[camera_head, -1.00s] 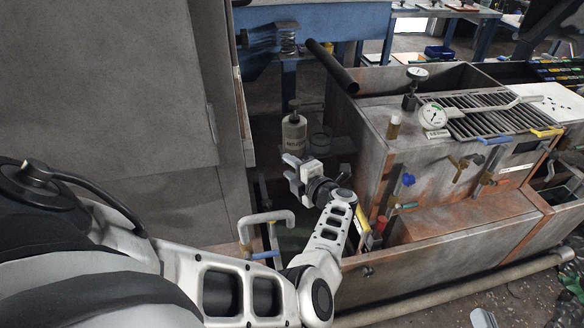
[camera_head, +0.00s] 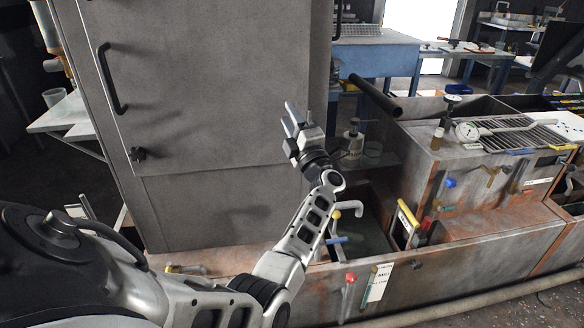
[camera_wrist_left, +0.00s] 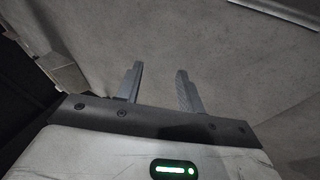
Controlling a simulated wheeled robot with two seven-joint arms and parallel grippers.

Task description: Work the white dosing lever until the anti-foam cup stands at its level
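A pale bottle (camera_head: 352,141) with a dark pump-like top stands on a low shelf behind the tank; its label is not legible now. A small clear greenish cup (camera_head: 373,150) stands just right of it; its fill and level mark are too small to read. I cannot make out a distinct white dosing lever on the bottle. My left gripper (camera_head: 293,117) is raised left of the bottle, in front of the grey cabinet, clear of bottle and cup. In the left wrist view its fingers (camera_wrist_left: 158,85) are apart with nothing between them. My right gripper is not in view.
The grey cabinet (camera_head: 215,100) fills the left and centre. A dark pipe (camera_head: 375,95) slants above the tank (camera_head: 480,185). A whitish bent pipe (camera_head: 345,238) and a yellow-knobbed handle (camera_head: 335,214) stand near my left forearm.

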